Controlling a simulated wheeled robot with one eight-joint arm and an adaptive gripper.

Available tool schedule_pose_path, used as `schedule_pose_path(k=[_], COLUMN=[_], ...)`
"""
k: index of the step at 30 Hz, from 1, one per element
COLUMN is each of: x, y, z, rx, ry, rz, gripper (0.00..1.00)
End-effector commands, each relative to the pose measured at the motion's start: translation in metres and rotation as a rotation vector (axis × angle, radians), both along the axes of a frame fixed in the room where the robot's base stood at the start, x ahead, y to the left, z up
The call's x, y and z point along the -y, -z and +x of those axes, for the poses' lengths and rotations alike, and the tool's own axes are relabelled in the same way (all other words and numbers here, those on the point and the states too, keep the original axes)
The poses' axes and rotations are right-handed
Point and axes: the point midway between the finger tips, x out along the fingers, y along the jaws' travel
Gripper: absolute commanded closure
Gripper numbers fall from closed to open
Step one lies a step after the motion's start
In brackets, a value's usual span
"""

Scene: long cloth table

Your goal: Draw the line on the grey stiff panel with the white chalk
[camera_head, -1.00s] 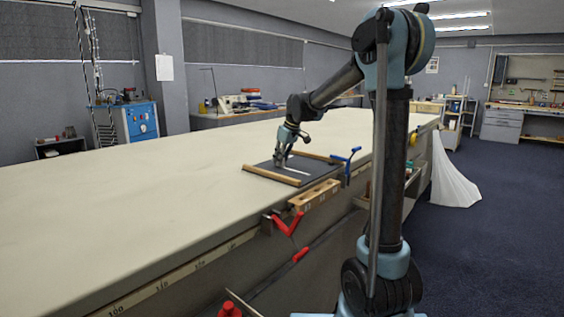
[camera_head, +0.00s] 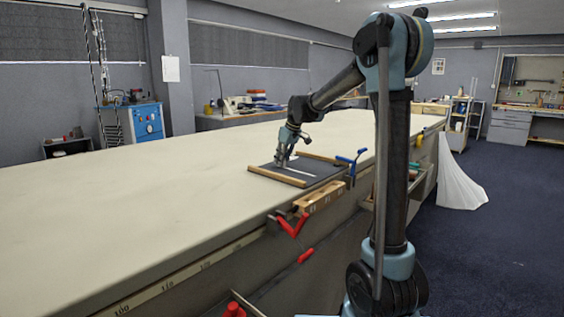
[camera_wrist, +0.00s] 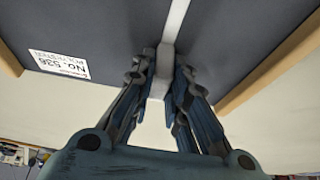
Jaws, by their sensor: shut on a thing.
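The grey stiff panel (camera_head: 325,172) lies flat on the long table between two wooden strips. It also fills the upper part of the wrist view (camera_wrist: 110,30). A white line (camera_head: 303,171) runs across the panel from near my gripper (camera_head: 280,166) towards the front right. In the wrist view the line (camera_wrist: 176,22) runs from between the fingertips to the top edge. My gripper (camera_wrist: 165,70) is shut on the white chalk (camera_wrist: 159,88), which shows between its fingers. The chalk's tip is at the line's end; I cannot tell whether it touches the panel.
A near wooden strip (camera_head: 277,177) and a far strip (camera_head: 322,158) border the panel. A blue clamp (camera_head: 352,163) and a holed wooden block (camera_head: 319,198) are at the table's front edge, with a red clamp (camera_head: 292,225) nearby. The table's left is clear.

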Motion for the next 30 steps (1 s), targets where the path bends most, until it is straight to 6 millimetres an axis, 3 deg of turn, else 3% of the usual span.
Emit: schedule_pose_path(k=[30], x=[0.027], y=[-0.001], z=[-0.021], rx=[-0.001], ry=[0.000], rz=[-0.002], gripper=[1.00])
